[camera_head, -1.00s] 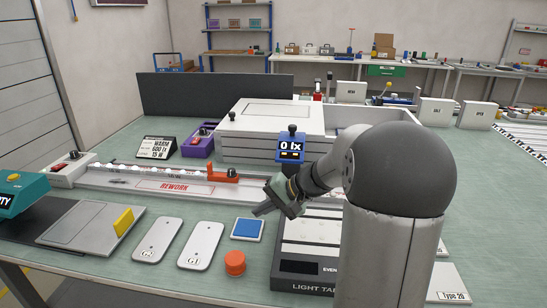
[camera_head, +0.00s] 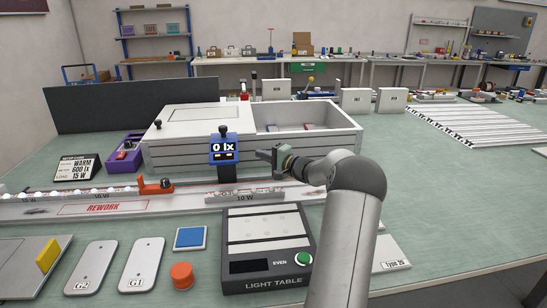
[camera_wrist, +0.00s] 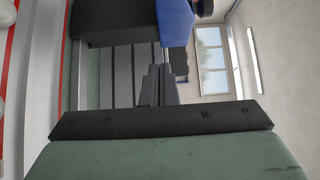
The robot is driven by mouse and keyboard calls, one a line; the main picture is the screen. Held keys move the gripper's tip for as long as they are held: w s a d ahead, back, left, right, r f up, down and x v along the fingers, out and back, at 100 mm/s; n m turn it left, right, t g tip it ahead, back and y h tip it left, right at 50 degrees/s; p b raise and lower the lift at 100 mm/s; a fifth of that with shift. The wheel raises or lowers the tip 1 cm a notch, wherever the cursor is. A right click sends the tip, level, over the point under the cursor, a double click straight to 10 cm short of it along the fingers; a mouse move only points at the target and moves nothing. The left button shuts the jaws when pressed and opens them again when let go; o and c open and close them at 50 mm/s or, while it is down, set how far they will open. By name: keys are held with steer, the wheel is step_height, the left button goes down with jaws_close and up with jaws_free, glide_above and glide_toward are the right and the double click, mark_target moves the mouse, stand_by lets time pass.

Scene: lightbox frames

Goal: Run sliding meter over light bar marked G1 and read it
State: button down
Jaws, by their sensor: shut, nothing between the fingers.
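The blue meter (camera_head: 223,150) stands upright on a dark post behind the rail and its display reads 0 lx. A flat pale plate marked G1 (camera_head: 143,262) lies on the bench at the front, beside a similar one marked G2 (camera_head: 91,266). My gripper (camera_head: 262,155) is shut and empty, just right of the meter and pointing left toward it, with a small gap showing. In the wrist view the shut fingers (camera_wrist: 158,85) point at the dark block (camera_wrist: 112,22) and the blue meter housing (camera_wrist: 176,20). Whether they touch is unclear.
A rail board marked REWORK (camera_head: 100,208) carries a row of lit lamps and an orange block (camera_head: 155,186). The light table (camera_head: 268,268), a blue pad (camera_head: 190,238) and an orange cylinder (camera_head: 181,275) are in front. A large white box (camera_head: 205,118) stands behind.

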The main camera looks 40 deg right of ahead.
steer(key=shift+w+a+p, duration=0.45)
steer(key=shift+w+a, duration=1.4)
steer(key=shift+w, duration=0.15)
